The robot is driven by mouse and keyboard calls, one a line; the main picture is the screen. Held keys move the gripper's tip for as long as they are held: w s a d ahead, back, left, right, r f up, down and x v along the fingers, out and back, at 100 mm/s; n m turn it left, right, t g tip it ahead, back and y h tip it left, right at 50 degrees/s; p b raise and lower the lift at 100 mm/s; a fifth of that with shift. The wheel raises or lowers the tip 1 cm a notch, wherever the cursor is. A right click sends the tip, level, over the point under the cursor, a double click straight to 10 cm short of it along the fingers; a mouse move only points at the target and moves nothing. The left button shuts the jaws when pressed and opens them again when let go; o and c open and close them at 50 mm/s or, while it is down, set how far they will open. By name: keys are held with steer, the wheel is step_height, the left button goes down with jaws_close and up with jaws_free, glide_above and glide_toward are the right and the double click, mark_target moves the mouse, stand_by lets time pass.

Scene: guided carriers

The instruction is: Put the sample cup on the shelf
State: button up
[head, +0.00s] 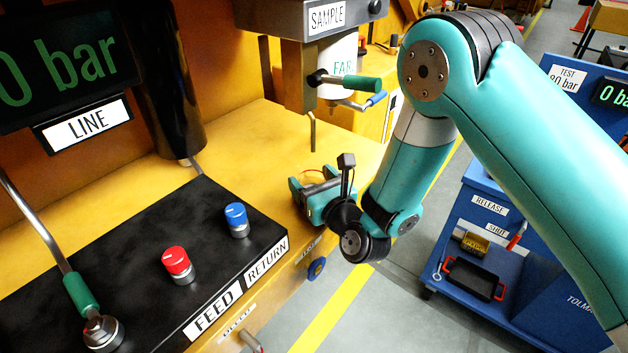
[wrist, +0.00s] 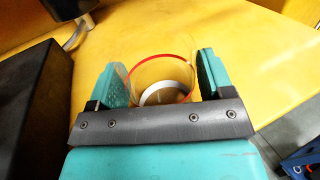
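The sample cup (wrist: 163,72) is a clear vessel with a thin red rim. In the wrist view it is between the two fingers of my gripper (wrist: 163,78), over the yellow bench, with a white ring showing through it. The rim reaches close to both fingers; I cannot tell whether they press on it or stand just clear. In the head view my gripper (head: 316,190) is low over the bench, below the sample spout (head: 312,132), and hides most of the cup. I cannot make out a shelf for the cup.
The sample unit (head: 326,18) with a green-handled lever (head: 362,84) hangs above. A black panel (head: 125,262) with red and blue knobs lies left of my gripper. The yellow bench (head: 262,125) is clear behind it. A blue cart (head: 480,240) with a black tray stands right.

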steer(key=shift+o, duration=0.7)
steer(key=shift+r, duration=0.1)
steer(key=shift+s+d, duration=0.1)
steer(key=s+d+r+m+g+h+b, duration=0.1)
steer(key=s+d+r+m+g+b, duration=0.1)
steer(key=s+d+m+g, duration=0.3)
steer(key=s+d+r+m+g+h+b, duration=0.2)
steer(key=s+d+r+m+g, duration=0.3)
steer(key=s+m, duration=0.8)
steer(key=s+d+r+m+g+h+b, duration=0.1)
steer(key=s+d+r+m+g, duration=0.3)
steer(key=s+m, duration=0.6)
steer(key=d+m+g+b, duration=0.1)
steer(key=m, duration=0.5)
steer(key=shift+d+r+m+g+h, duration=0.2)
steer(key=shift+m+g+h, duration=0.1)
steer(key=shift+m+h, duration=0.1)
